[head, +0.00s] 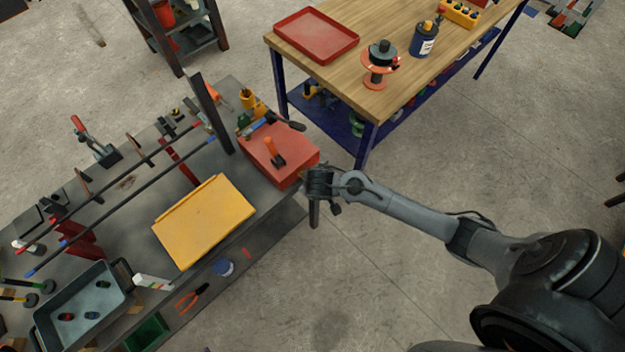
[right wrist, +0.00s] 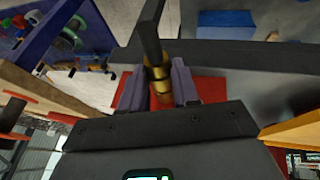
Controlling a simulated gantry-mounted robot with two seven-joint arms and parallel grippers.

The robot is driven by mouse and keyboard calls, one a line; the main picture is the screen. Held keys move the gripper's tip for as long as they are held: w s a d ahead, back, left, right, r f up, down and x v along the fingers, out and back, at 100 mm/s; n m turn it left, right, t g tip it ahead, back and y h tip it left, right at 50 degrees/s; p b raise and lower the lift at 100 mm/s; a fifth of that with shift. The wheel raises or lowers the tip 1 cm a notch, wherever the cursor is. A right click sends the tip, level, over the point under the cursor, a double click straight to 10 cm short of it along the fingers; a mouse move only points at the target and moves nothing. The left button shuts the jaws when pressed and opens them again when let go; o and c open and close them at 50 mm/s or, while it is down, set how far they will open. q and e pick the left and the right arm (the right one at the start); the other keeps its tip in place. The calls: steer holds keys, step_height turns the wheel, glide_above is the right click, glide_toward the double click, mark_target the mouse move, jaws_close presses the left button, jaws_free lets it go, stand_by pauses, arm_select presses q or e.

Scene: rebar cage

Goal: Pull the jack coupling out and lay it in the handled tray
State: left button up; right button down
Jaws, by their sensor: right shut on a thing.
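My right gripper (head: 319,190) hangs beside the right end of the workbench, next to a red box, in the head view. In the right wrist view its fingers (right wrist: 158,88) are shut on a brass, stepped cylinder, which I take to be the jack coupling (right wrist: 158,72). A dark bar runs up from near the brass piece in that view; I cannot tell whether they are joined. In the head view the gripper hides the coupling. The grey handled tray (head: 88,297) is at the lower left of the workbench, with a few small dark and red pieces in it. My left gripper is not in view.
The red box (head: 287,165) and a yellow panel (head: 205,222) lie between gripper and tray. A wooden table (head: 345,84) with a red tray (head: 316,34) is at the back.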

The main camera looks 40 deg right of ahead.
steer(key=shift+s+d+p, duration=0.2)
steer(key=shift+s+p, duration=0.5)
steer(key=shift+s, duration=2.05)
